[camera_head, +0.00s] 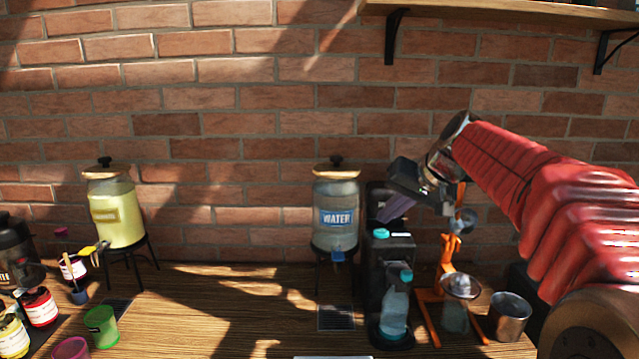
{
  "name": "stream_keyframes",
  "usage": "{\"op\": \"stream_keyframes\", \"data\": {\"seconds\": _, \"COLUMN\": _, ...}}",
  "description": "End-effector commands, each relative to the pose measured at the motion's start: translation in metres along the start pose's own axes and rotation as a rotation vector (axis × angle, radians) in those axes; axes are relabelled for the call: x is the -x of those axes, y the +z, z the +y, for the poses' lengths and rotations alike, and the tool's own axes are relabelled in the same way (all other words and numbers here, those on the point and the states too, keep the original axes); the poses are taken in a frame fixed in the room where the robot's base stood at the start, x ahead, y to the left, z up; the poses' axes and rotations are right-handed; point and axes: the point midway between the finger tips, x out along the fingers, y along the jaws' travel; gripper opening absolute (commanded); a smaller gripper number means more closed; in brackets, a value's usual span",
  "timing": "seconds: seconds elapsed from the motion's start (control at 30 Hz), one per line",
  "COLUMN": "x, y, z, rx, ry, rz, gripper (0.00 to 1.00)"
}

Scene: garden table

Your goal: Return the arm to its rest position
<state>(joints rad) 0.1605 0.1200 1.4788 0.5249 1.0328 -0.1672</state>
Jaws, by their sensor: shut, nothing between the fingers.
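My red-sleeved arm (540,200) reaches in from the right side of the view, raised above the table. My gripper (390,214) is at its end, pointing down and to the left. It is shut and empty. It hangs in front of the dark machine, right of the water dispenser (336,195) and above the blue-capped bottle (395,310). The picture does not show whether it touches the machine.
A dark machine (402,247) and an orange press (447,270) stand below my arm, with a metal cup (509,318) to the right. A yellow-drink dispenser (118,215), jars and cups are left. The wooden table (230,300) is clear in the middle. A shelf (520,12) overhangs upper right.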

Motion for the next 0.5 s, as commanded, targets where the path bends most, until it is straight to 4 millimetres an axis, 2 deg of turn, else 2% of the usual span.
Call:
{"op": "stream_keyframes", "data": {"seconds": 0.2, "x": 0.021, "y": 0.049, "z": -0.003, "rx": 0.025, "ry": 0.054, "rz": -0.019, "gripper": 0.0}}
{"op": "stream_keyframes", "data": {"seconds": 0.5, "x": 0.043, "y": 0.118, "z": 0.004, "rx": 0.062, "ry": 0.129, "rz": -0.043, "gripper": 0.0}}
